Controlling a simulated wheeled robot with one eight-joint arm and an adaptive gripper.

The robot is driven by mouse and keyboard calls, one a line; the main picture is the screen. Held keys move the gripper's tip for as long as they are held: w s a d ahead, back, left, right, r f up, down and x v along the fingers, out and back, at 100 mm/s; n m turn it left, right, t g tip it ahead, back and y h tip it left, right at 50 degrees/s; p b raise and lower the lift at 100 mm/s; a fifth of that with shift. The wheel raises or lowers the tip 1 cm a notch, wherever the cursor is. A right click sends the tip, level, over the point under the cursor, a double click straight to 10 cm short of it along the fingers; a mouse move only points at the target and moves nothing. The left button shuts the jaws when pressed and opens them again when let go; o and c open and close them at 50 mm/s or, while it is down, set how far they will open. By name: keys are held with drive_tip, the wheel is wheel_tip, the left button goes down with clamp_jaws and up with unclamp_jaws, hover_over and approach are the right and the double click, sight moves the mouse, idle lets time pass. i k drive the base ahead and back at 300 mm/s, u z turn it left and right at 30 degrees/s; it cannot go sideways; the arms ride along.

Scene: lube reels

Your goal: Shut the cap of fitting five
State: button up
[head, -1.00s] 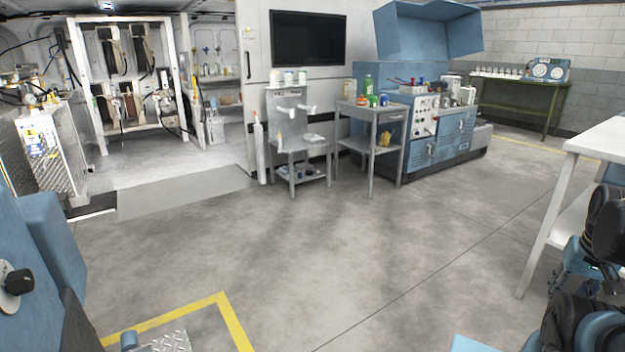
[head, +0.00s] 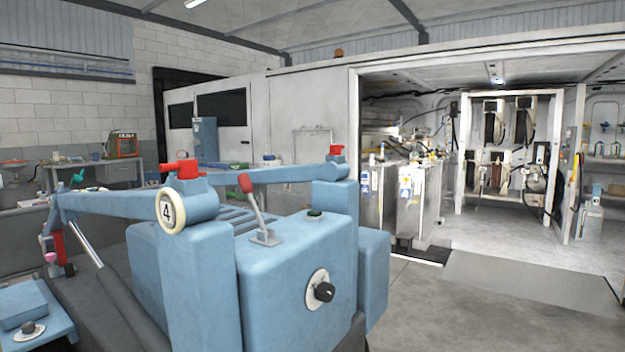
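I cannot make out fitting five or its cap in the head view. The white frame with the reels (head: 496,127) stands far off, in the open bay at the right. Dark hoses hang around it, and its fittings are too small to tell apart. My gripper is not in view.
A large blue machine (head: 290,265) with a round "4" plate (head: 171,208), red knobs and a lever (head: 254,203) fills the near left and middle. Metal tanks (head: 405,190) stand left of the reels. Free grey floor (head: 470,315) lies at the right, before a ramp (head: 535,280).

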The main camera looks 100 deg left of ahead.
sight(76, 178)
drive_tip(key=u, duration=2.4)
drive_tip(key=i, duration=5.1)
